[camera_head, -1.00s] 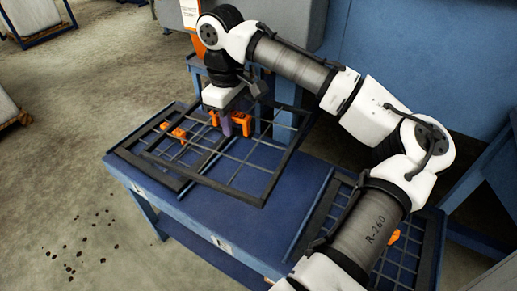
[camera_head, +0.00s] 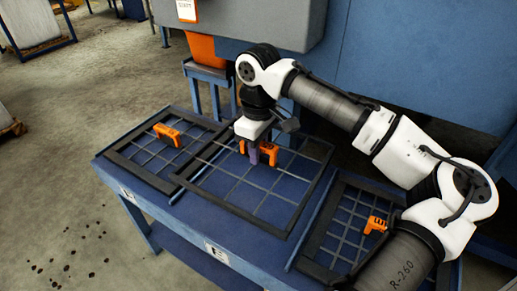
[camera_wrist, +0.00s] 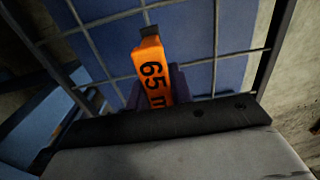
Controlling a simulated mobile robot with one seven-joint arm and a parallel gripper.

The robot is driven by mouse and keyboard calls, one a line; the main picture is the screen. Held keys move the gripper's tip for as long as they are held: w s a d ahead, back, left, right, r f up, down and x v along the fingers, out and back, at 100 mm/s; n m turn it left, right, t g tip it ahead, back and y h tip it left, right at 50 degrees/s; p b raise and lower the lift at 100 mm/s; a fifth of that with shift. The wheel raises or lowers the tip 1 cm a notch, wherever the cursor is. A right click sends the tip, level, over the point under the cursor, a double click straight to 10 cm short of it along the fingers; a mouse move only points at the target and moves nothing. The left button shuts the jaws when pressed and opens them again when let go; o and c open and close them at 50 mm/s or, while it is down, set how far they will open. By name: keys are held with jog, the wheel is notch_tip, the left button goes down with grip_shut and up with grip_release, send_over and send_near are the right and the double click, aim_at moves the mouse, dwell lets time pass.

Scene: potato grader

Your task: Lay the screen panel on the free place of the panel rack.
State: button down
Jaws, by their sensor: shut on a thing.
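My gripper (camera_head: 254,156) is shut on the orange handle of the held screen panel (camera_head: 228,208), a dark-framed wire grid. The panel hangs roughly level over the middle of the blue panel rack (camera_head: 185,219), between two other panels. Its left corner overlaps the left panel (camera_head: 137,178) in the picture; I cannot tell whether it touches the rack or that panel. In the wrist view the orange handle (camera_wrist: 152,72), marked "65 m", stands between the purple fingers, with blue surface below the grid.
The right panel (camera_head: 315,234) lies on the rack with an orange handle (camera_head: 375,224), partly hidden by my arm. The left panel also has an orange handle (camera_head: 167,134). A blue-grey machine (camera_head: 420,60) stands behind. Concrete floor is open at left.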

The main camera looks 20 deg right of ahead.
notch_tip(320, 180, down, 4)
jog(key=b, duration=0.3)
jog(key=shift+f+b, duration=0.6)
jog(key=shift+f, duration=1.4)
jog(key=shift+f, duration=0.55)
jog(key=c, duration=1.2)
grip_release()
jog(key=shift+o, duration=0.2)
